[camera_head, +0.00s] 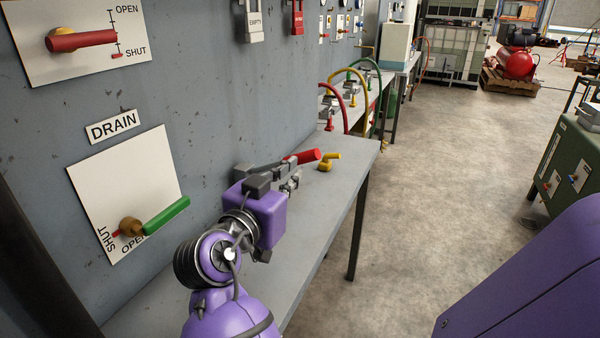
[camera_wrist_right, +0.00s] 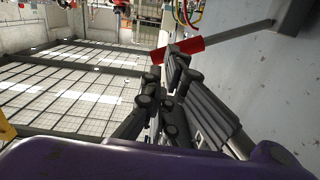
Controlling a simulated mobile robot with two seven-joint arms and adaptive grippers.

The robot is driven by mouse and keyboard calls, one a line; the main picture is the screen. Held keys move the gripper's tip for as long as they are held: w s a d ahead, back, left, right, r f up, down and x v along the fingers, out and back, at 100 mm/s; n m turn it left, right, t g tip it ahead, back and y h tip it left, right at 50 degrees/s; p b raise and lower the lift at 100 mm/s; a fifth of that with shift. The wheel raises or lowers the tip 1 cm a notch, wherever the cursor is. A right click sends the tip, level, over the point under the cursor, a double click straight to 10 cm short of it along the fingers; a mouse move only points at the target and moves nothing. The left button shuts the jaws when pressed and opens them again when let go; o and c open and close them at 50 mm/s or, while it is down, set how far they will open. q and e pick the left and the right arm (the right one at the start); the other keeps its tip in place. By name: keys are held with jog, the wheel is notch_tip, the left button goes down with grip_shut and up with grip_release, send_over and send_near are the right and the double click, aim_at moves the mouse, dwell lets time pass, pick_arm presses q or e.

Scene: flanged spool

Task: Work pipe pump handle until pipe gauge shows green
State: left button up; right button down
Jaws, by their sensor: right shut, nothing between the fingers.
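The pump handle shows as a red grip (camera_head: 302,156) at the bench's far part in the head view. In the wrist view the red grip (camera_wrist_right: 180,50) sits on a grey bar that runs to the wall at the right. My right gripper (camera_head: 292,180) is shut and empty, close beside the red grip on its near side. In the wrist view its dark fingers (camera_wrist_right: 165,95) are together, and one fingertip overlaps the grip; I cannot tell if they touch. My left gripper is not in view. I cannot make out the pipe gauge.
The wall has a DRAIN panel with a green lever (camera_head: 166,215) and a panel with a red lever (camera_head: 83,40). Open floor (camera_head: 430,170) lies right.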

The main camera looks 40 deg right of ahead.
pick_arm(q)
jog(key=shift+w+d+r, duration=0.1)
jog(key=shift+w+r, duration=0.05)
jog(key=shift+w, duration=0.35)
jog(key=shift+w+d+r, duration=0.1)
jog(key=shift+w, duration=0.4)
pick_arm(e)
jog(key=v, duration=0.2)
jog(key=shift+s+a+r, duration=0.1)
jog(key=shift+a, duration=0.3)
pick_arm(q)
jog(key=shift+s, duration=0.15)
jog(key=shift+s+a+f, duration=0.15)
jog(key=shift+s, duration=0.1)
